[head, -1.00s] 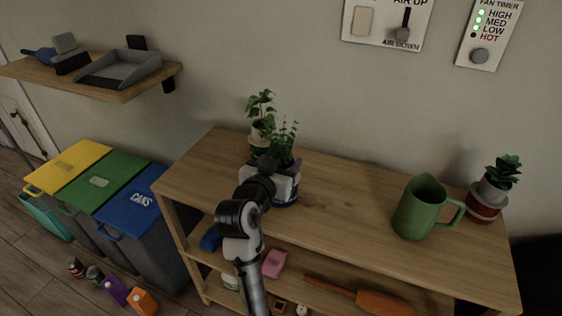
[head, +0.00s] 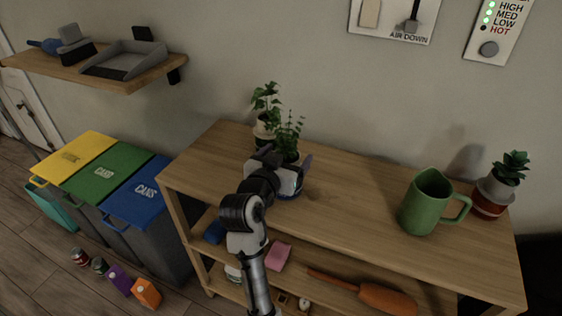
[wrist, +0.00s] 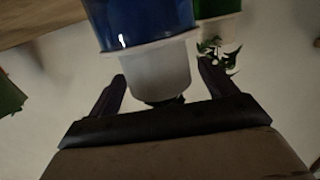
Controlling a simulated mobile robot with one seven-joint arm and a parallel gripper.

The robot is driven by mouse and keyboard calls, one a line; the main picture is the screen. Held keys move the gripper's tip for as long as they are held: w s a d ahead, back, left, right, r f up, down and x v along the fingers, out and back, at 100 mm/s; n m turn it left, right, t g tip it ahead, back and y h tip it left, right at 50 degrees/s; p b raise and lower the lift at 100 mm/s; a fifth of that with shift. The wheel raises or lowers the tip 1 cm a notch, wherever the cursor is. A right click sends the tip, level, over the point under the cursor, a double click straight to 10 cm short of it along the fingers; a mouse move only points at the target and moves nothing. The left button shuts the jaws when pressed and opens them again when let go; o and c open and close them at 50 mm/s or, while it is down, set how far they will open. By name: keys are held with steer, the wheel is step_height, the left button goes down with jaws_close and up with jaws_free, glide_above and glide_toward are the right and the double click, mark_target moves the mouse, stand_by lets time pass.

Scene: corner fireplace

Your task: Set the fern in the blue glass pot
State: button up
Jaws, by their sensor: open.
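The fern (head: 288,135) stands upright on the table, in a white inner pot (wrist: 158,72). In the wrist view, which shows things upside down, this white pot meets the rim of the blue glass pot (wrist: 145,22) and appears seated in it. In the head view the blue glass pot (head: 290,193) shows only in part behind my gripper (head: 284,165). My gripper is open, with one finger on each side of the white pot. A small gap shows at one finger. How deep the white pot sits is hidden.
A leafy plant (head: 265,98) stands just behind the fern; a green pot (wrist: 218,30) shows close by in the wrist view. A green jug (head: 425,205) and a succulent in a red-banded pot (head: 492,196) stand at the right. The tabletop between (head: 350,185) is clear.

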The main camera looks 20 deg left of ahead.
steer(key=s+r+p, duration=0.2)
steer(key=s+p, duration=0.5)
steer(key=s, duration=0.6)
steer(key=shift+s+a, duration=0.15)
steer(key=shift+s, duration=0.1)
